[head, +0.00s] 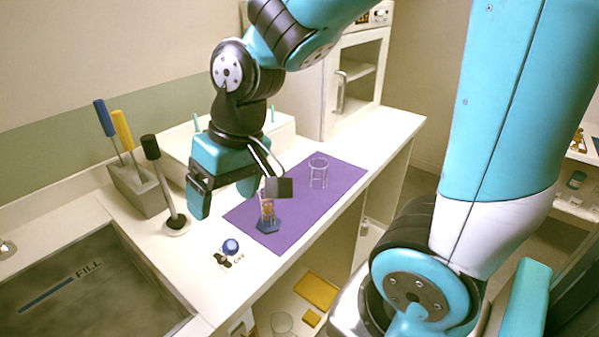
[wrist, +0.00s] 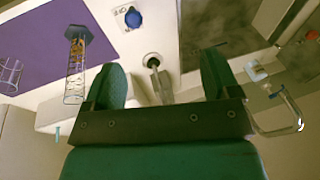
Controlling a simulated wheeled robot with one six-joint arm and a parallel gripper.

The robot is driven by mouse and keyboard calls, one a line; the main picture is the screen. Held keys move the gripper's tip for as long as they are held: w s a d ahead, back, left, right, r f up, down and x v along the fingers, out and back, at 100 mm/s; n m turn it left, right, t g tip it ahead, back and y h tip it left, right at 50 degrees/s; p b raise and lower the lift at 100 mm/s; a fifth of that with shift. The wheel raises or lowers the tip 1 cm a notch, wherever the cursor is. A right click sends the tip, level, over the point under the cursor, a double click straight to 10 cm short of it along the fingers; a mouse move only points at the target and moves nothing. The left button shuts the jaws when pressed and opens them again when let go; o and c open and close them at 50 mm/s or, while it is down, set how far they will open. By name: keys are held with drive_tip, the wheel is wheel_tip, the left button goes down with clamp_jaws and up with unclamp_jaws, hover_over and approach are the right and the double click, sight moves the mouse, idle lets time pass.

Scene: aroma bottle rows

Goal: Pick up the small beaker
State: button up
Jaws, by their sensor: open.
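A clear glass beaker (head: 318,172) stands upright on the far part of the purple mat (head: 340,182). In the wrist view the beaker (wrist: 10,76) is at the left edge, partly cut off. My gripper (head: 222,202) is open and empty above the counter, left of the mat and well apart from the beaker. In the wrist view its two fingers (wrist: 161,64) are spread, with no object held. Between it and the beaker stands a clear cylinder (head: 267,208) with a blue base and amber contents; the cylinder (wrist: 75,68) also shows in the wrist view.
A blue-topped item (head: 230,247) lies on the white counter in front of the mat. A black-topped rod (head: 162,180) stands beside a grey holder (head: 138,188) with blue- and yellow-handled tools. A sink (head: 85,290) is at lower left. A white cabinet (head: 355,80) stands behind.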

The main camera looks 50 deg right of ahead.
drive_tip(key=w+d+m+h+p, duration=0.2)
drive_tip(key=w+d+m, duration=0.2)
drive_tip(key=d, duration=0.3)
drive_tip(key=w+d+m+h+p, duration=0.15)
drive_tip(key=w+d+m, duration=0.25)
drive_tip(key=d, duration=0.4)
drive_tip(key=m+h+p, duration=0.3)
drive_tip(key=m+p, duration=0.2)
drive_tip(key=p, duration=0.1)
hover_over(318, 174)
wheel_tip(318, 174, down, 13)
drive_tip(key=shift+w+d+p+x, duration=0.2)
drive_tip(key=shift+p+x, duration=0.45)
drive_tip(key=shift+x, duration=0.9)
drive_tip(key=shift+w+d+p+x, duration=0.15)
drive_tip(key=shift+p+x, duration=0.5)
drive_tip(key=shift+x, duration=0.9)
drive_tip(key=shift+r, duration=0.2)
drive_tip(key=shift+c, duration=0.5)
drive_tip(key=c, duration=0.9)
